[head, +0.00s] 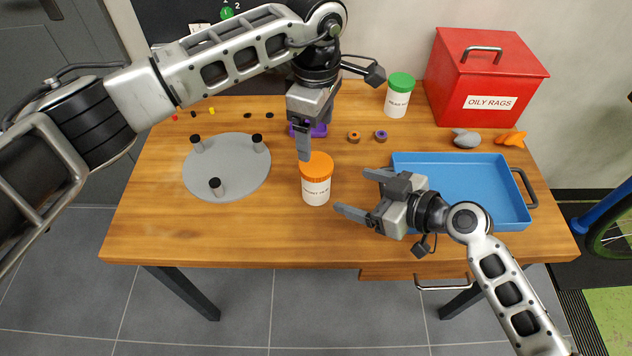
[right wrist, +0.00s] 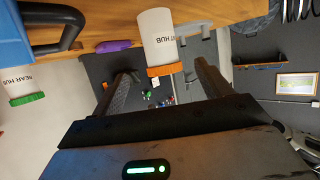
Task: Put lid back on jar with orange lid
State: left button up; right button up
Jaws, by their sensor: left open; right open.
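The white jar (head: 316,190) stands upright near the middle of the table, and the orange lid (head: 317,164) sits on its top. My left gripper (head: 304,148) points down from above, just behind the lid; I cannot tell whether it touches the lid. My right gripper (head: 353,190) is open and empty to the right of the jar, its fingers pointing at it. In the right wrist view the jar (right wrist: 155,30) appears upside down with the orange lid (right wrist: 165,69), beyond and between the spread fingers. The left gripper's finger gap is hard to see in the head view.
A blue tray (head: 465,215) lies to the right, below my right gripper. A green-lidded jar (head: 398,97) and a red oily-rags box (head: 490,80) stand at the back. A grey round plate with pegs (head: 235,175) lies left. Bare wood lies in front of the jar.

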aim_at(315, 178)
jog(key=x, duration=1.1)
jog(key=shift+w+a+f, duration=0.15)
jog(key=shift+w+a, duration=0.05)
jog(key=shift+a, duration=0.1)
jog(key=c, duration=1.7)
pick_arm(q)
jog(key=n, duration=1.3)
jog(key=shift+n, duration=0.4)
jog(key=n, duration=1.3)
